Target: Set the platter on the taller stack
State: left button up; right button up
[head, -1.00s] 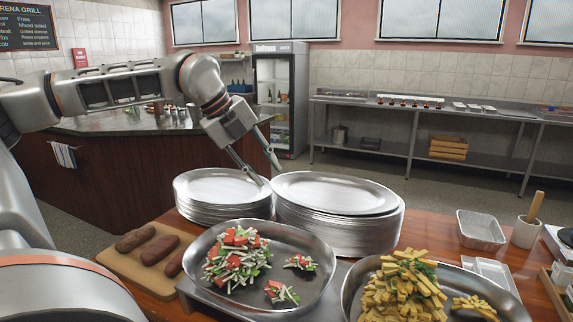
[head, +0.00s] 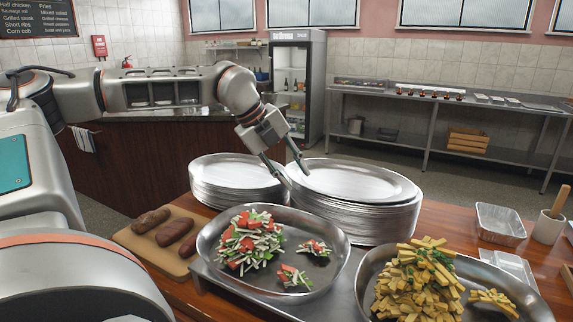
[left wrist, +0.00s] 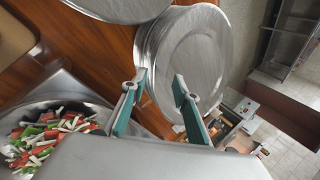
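Two stacks of oval silver platters stand side by side on the wooden counter. The right stack (head: 355,222) is the taller and wider one; the left stack (head: 235,190) is lower. A platter (head: 350,180) lies flat on top of the taller stack. My left gripper (head: 298,181) is open, its two fingers apart at the near left rim of the taller stack. In the left wrist view, the fingers (left wrist: 158,90) point at that stack's rim (left wrist: 150,45), with no platter clearly between them. Whether a finger touches the rim cannot be told. My right gripper is out of view.
In front, a round pan of salad (head: 340,262) and a pan of fries (head: 368,290) stand close to the stacks. A board (head: 150,248) with brown sausages or potatoes lies at left. A foil tray (head: 500,225) and a white cup (head: 548,230) are at right.

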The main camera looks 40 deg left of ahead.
pick_arm(q)
jog(key=shift+w+d+f, duration=0.15)
jog(key=shift+w+f, duration=0.15)
jog(key=shift+f, duration=0.15)
grip_shut()
jog(key=shift+f, duration=0.1)
